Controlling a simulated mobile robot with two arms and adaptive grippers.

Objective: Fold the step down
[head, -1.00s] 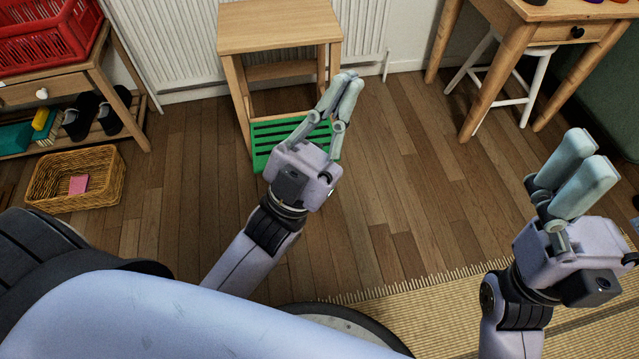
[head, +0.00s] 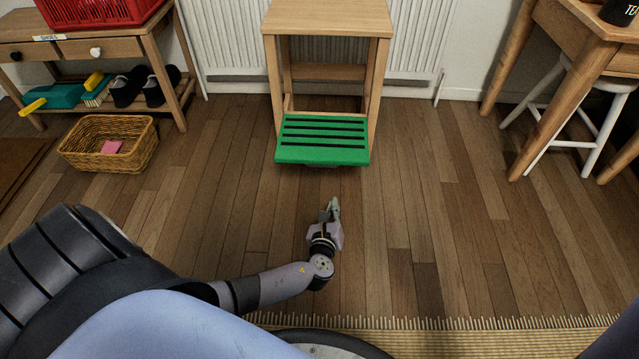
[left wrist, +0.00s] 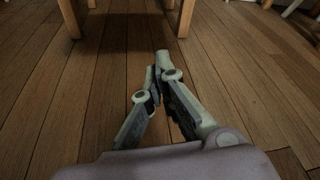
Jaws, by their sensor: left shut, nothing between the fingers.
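The green step (head: 322,154) with dark grip strips juts out from the front of the wooden step stool (head: 328,18), low between its front legs. It looks folded out and about level, with its front edge facing me. My left gripper (head: 333,207) is low over the floor, in front of the step and apart from it. It is shut and empty. In the left wrist view its closed fingers (left wrist: 160,65) point toward the stool's legs (left wrist: 185,14); the step does not show there. My right gripper is out of view.
A wicker basket (head: 140,148) lies on the floor at left, before the shoe bench (head: 150,50). A wooden table (head: 565,50) and white stool (head: 590,90) stand at right. A radiator (head: 225,45) is behind. The floor around my left gripper is clear.

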